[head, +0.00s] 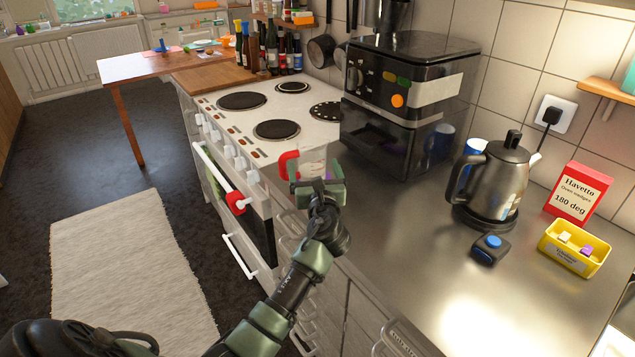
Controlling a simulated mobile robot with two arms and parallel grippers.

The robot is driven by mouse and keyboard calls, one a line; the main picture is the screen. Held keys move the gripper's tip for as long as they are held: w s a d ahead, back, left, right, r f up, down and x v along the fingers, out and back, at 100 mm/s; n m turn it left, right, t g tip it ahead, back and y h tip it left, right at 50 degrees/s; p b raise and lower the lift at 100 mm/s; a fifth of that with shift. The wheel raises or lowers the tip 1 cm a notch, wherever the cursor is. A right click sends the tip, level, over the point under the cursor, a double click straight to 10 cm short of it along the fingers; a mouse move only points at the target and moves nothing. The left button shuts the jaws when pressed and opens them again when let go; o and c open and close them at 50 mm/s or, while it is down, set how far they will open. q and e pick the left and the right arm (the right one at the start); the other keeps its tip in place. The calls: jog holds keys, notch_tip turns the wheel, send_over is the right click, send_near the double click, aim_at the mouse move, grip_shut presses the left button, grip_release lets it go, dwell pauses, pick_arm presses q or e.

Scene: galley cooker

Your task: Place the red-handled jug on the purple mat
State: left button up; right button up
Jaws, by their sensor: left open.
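The red-handled jug (312,160) is clear, with its red handle on its left side. It appears upright at the front of the worktop, just right of the cooker. My left gripper (318,186) is open at the jug, in front of its lower part and hiding its base. I cannot tell whether the fingers touch it. My right gripper is not in view.
The white cooker (222,127) has several dark hotplates. A black coffee machine (410,100) stands behind the jug. A steel kettle (490,180), a black device with a blue button (490,248) and a yellow box (572,250) stand to the right. The worktop's middle is clear.

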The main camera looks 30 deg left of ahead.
pick_arm(q)
jog(key=v, duration=0.8)
